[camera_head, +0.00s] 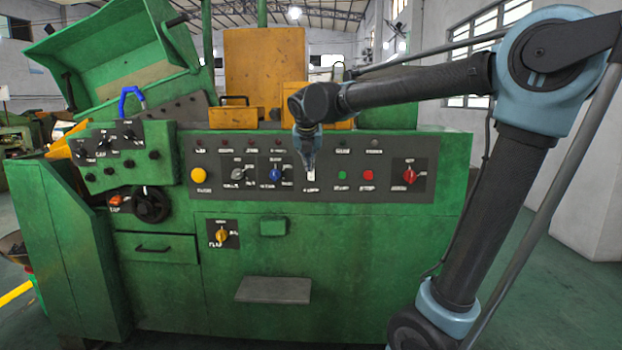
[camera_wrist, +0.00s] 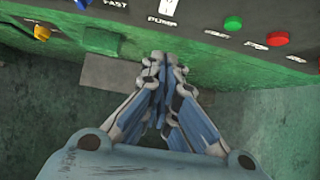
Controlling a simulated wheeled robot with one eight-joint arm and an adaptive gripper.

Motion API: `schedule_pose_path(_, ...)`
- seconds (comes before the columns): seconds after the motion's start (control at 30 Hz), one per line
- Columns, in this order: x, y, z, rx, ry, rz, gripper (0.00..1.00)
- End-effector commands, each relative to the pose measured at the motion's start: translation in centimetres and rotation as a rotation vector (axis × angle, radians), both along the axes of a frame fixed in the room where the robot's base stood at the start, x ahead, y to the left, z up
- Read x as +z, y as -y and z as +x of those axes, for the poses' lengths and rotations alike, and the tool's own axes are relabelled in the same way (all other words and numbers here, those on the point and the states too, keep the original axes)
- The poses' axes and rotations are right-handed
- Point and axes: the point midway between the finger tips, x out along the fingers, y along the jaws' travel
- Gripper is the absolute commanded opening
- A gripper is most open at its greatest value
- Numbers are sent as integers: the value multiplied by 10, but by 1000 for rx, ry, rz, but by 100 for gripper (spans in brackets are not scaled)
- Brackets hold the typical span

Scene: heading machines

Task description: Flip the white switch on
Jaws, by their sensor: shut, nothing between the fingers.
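The white switch (camera_head: 311,174) is on the dark control panel of the green machine, just below the tip of my gripper in the head view. In the wrist view the white switch (camera_wrist: 169,7) is at the top edge, partly cut off, above the label "PUMP". My gripper (camera_head: 309,155) hangs downward in front of the panel and partly covers the area above the switch. In the wrist view my gripper (camera_wrist: 160,60) is shut and empty, its fingertips below the switch in the picture. I cannot tell the exact gap; no contact is clear.
A blue knob (camera_head: 275,175) is left of the switch; green (camera_head: 342,175) and red (camera_head: 368,175) buttons and a red rotary knob (camera_head: 409,176) are to the right. A yellow button (camera_head: 198,175) is farther left. A grey ledge (camera_head: 273,290) juts out low on the machine.

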Motion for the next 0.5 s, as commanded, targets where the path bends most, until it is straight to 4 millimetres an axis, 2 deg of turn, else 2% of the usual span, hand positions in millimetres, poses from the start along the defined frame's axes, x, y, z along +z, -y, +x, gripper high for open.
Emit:
schedule_pose_path(0.23, -7, 0, 7, -1, 0, 0, 0)
schedule_pose_path(0.5, -41, -1, 33, -3, 0, 0, 0)
